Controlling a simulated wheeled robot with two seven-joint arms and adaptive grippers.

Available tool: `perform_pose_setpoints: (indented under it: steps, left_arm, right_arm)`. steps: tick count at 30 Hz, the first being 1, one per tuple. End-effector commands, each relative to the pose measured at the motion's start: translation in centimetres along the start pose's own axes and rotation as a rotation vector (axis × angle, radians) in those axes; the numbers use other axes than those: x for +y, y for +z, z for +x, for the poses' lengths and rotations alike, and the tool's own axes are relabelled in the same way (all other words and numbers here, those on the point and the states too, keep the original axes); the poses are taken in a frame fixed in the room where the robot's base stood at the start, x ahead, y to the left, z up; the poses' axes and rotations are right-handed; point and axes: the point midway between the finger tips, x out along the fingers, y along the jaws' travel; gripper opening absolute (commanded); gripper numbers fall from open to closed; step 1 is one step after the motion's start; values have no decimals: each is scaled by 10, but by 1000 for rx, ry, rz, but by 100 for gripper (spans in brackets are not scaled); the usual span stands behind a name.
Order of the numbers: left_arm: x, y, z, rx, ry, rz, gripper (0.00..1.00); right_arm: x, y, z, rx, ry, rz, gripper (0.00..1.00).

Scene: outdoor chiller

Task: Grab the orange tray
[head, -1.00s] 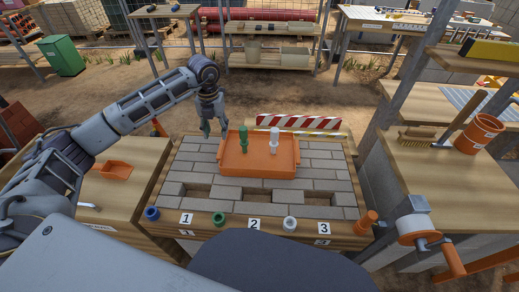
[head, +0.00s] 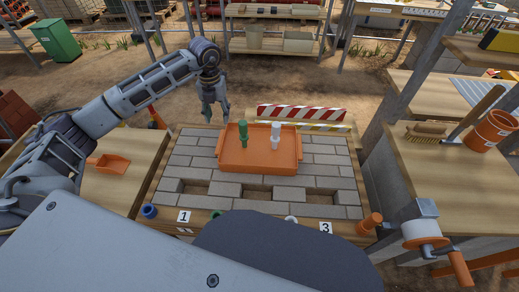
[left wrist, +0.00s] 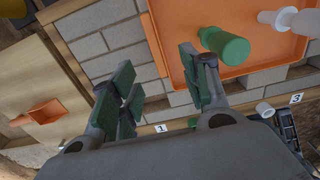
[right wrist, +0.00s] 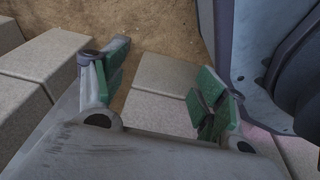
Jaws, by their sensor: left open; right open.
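The orange tray (head: 260,158) lies on the grey block top of the workbench and holds a green peg (head: 243,134) and a white peg (head: 276,136), both upright. My left gripper (head: 216,114) is open and empty above the tray's far left corner, fingers pointing down. In the left wrist view the tray (left wrist: 262,77) is at upper right, its left side near the right finger of my left gripper (left wrist: 160,95). I cannot tell whether they touch. My right gripper (right wrist: 155,90) is open and empty over pale blocks and sandy ground; it is not in the head view.
Blue (head: 149,211) and orange (head: 369,223) cylinders stand along the bench's front edge, near number labels. A striped barrier (head: 300,115) is behind the tray. A crank (head: 425,235) and an orange bucket (head: 490,130) are on the right bench. A small orange scoop (head: 113,164) lies left.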

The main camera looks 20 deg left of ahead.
Motion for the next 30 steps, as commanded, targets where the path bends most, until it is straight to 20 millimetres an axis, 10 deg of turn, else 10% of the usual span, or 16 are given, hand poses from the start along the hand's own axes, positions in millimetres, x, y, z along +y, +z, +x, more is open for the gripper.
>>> perform_pose_setpoints:
  steps: [19,30]
  left_arm:
    - [1,-1,74,3,1,0,46]
    - [1,0,84,0,1,0,46]
  right_arm:
    - [-6,-16,-10,-5,-8,-1,71]
    - [-9,-20,-14,-4,-12,1,71]
